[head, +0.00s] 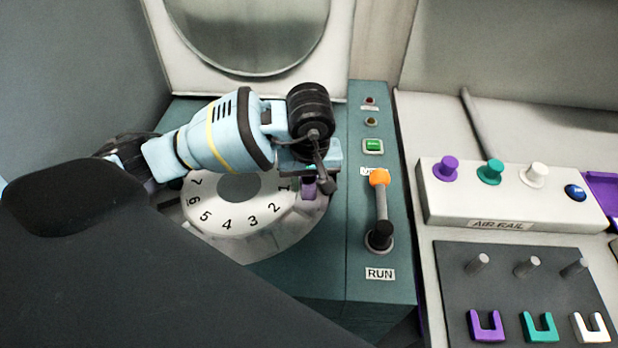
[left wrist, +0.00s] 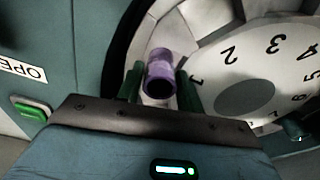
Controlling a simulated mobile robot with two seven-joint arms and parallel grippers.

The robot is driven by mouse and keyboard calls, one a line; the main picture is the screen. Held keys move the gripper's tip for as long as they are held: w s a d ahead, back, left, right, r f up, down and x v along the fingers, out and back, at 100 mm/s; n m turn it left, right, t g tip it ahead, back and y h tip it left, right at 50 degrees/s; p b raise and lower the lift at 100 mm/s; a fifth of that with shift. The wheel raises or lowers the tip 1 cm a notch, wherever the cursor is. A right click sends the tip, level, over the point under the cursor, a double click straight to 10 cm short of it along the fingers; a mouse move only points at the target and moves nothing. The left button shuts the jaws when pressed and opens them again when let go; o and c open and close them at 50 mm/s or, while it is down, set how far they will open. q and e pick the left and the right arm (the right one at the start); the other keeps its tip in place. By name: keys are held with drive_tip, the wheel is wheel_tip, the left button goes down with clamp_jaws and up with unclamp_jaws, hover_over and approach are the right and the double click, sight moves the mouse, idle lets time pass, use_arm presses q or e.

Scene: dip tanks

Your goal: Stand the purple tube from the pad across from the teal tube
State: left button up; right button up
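The purple tube (left wrist: 160,75) is at the edge of the numbered white rotor (left wrist: 285,50), near the number 1. My left gripper (left wrist: 160,88) has one dark green finger on each side of it, with a thin gap on the tube's left side. In the head view, some purple of the tube (head: 309,188) shows under my left gripper (head: 318,182). A dark teal thing (left wrist: 296,129) sits at the rotor's far side in the left wrist view; I cannot tell if it is the teal tube. My right gripper is not in view.
A round lid (head: 245,35) stands raised behind the rotor. Right of the rotor are a green button (head: 373,146) and an orange-tipped lever (head: 380,178) above RUN. Further right are the air rail (head: 500,222) with coloured knobs and a dark panel (head: 500,290) with pegs and coloured clips.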

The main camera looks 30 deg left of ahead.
sight(309, 200)
use_arm(q)
drive_tip(key=o, duration=0.3)
drive_tip(key=shift+r, duration=0.1)
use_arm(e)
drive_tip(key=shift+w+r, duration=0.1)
use_arm(q)
drive_tip(key=shift+r, duration=0.3)
wheel_tip(309, 200, up, 12)
drive_tip(key=s+p, duration=0.1)
drive_tip(key=shift+d+f, duration=0.25)
drive_tip(key=shift+d, duration=0.2)
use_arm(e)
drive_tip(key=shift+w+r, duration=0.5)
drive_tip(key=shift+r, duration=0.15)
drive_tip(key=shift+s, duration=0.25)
use_arm(q)
drive_tip(key=shift+s+f, duration=0.1)
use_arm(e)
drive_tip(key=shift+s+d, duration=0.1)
